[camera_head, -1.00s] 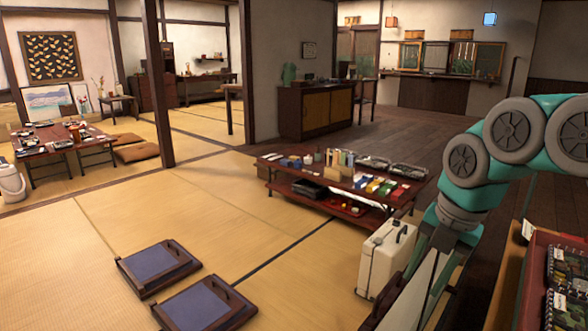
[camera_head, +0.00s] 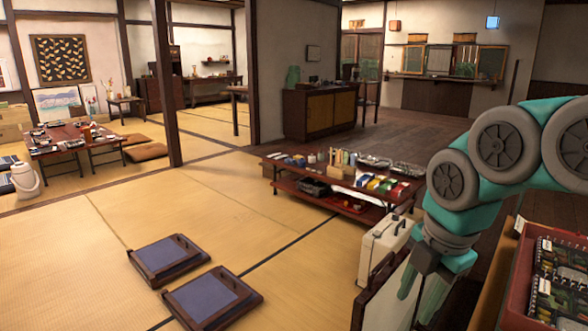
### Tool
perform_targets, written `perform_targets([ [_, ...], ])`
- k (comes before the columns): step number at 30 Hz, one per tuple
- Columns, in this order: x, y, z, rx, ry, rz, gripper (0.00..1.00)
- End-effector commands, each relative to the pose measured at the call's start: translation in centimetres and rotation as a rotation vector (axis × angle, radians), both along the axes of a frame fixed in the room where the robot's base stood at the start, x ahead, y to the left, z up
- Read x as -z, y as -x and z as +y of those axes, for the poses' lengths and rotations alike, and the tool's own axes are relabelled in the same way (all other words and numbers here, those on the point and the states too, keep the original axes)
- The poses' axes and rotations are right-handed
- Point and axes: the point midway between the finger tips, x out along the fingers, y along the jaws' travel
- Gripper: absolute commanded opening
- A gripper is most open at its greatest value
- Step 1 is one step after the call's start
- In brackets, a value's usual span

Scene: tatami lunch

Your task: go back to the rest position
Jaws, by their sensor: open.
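My arm reaches in from the right edge as teal and grey links. My gripper (camera_head: 421,292) hangs at its end, pointing down in the lower right of the head view. Its teal fingers are apart, with nothing seen between them. It shows in front of a pale panel with a dark edge, close to the cream case (camera_head: 384,247). I cannot tell how far it is from them.
A low red-brown table (camera_head: 287,184) with small goods stands beyond the case. A red tray (camera_head: 519,277) of packaged items is at the lower right. Two dark-framed blue floor panels (camera_head: 209,300) lie on the tatami. A low dining table (camera_head: 103,146) is far left. The middle tatami is clear.

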Motion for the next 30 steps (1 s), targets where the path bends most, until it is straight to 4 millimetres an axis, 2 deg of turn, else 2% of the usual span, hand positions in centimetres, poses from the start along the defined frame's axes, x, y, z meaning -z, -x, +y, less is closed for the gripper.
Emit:
perform_targets([
  [5, 1.6, 2.8, 1.8, 0.26, 0.007, 0.041, 0.47],
  [8, 3.4, 5.2, 2.9, 0.488, 0.012, 0.081, 0.47],
  [14, 8.3, 10.2, 4.2, 1.037, 0.026, 0.169, 0.47],
  [21, 13.9, 15.5, 4.1, 1.711, 0.062, 0.252, 0.47],
  [25, 15.6, 17.1, 4.0, 1.942, 0.071, 0.267, 0.47],
  [30, 16.2, 17.7, 3.9, 2.051, 0.073, 0.272, 0.47],
])
